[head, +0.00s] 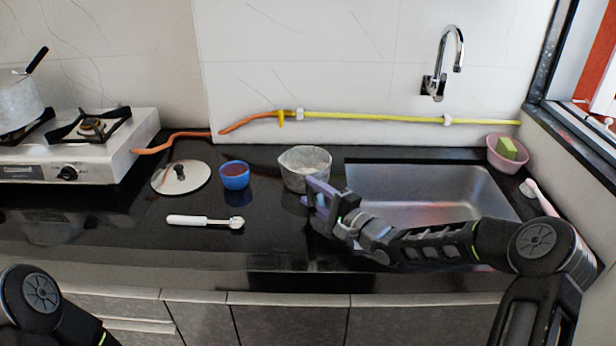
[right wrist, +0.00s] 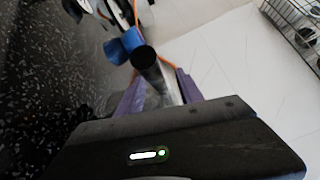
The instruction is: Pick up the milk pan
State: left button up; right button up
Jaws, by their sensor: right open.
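A grey metal pan (head: 305,170) with a light rim stands upright on the black counter, just left of the sink. I take it as the milk pan; its handle cannot be made out in the head view. My right gripper (head: 320,198), with purple fingers, is at its front right side, very near it; contact cannot be told. In the right wrist view the fingers of my right gripper (right wrist: 158,88) are apart, with a grey rounded shape with a dark end between them, seemingly part of the pan. My left gripper is out of view.
A blue cup (head: 235,175), a lid (head: 181,178) and a white-handled utensil (head: 200,220) lie left of the pan. A stove (head: 100,155) with another pot (head: 18,103) stands far left. The sink (head: 430,183) and a pink bowl (head: 507,160) are right.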

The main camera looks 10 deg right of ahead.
jog(key=shift+w+a, duration=0.25)
jog(key=shift+w, duration=0.15)
jog(key=shift+c, duration=0.5)
grip_shut()
jog(key=shift+r, duration=0.2)
dwell(0.8)
